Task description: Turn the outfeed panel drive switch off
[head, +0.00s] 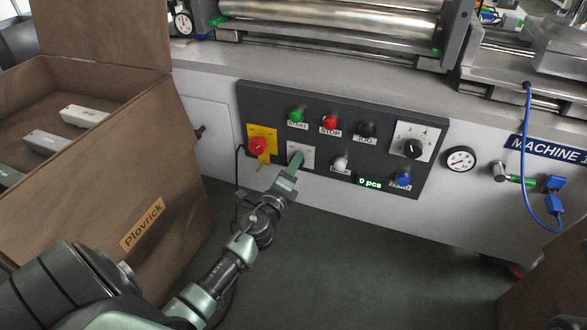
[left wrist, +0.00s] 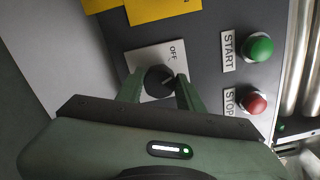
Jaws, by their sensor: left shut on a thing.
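The switch is a black rotary knob (left wrist: 157,77) on a white square plate (head: 308,155) in the lower left of the dark control panel (head: 270,100). An OFF label (left wrist: 173,53) shows beside the knob in the left wrist view. My left gripper (head: 297,161) reaches the plate from below, and its two green fingers are shut on the knob, one on each side. In the head view the gripper hides the knob. I cannot tell clearly which mark the knob points to. My right gripper is not in view.
A red knob on a yellow plate (head: 262,133) sits just left of the switch. Green START (head: 297,115) and red STOP (head: 330,123) buttons are above it. A white button (head: 340,163) is to the right. A brown box (head: 100,215) stands at the left.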

